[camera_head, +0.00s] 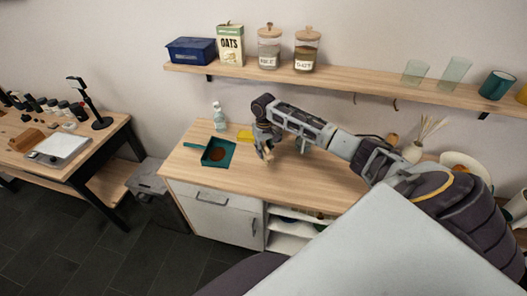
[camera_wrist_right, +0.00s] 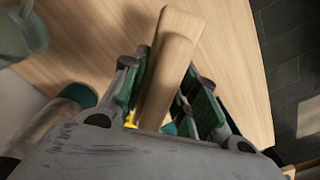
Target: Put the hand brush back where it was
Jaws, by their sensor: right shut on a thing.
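The hand brush (camera_wrist_right: 172,55) shows in the right wrist view as a pale wooden handle running up between the fingers. My right gripper (camera_head: 266,150) is shut on it, above the wooden counter (camera_head: 310,178). In the wrist view the right gripper (camera_wrist_right: 168,95) has one green-padded finger on each side of the handle. The bristle end is hidden or too small to tell. A dark green dustpan (camera_head: 223,145) with a round brown patch in it lies on the counter to the left of the gripper. My left gripper is not in view.
A spray bottle (camera_head: 219,117) and a yellow sponge-like block (camera_head: 245,136) stand behind the dustpan. A wall shelf (camera_head: 350,83) with jars, boxes and glasses hangs above. A vase with sticks (camera_head: 413,150) stands on the right. The counter front is clear.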

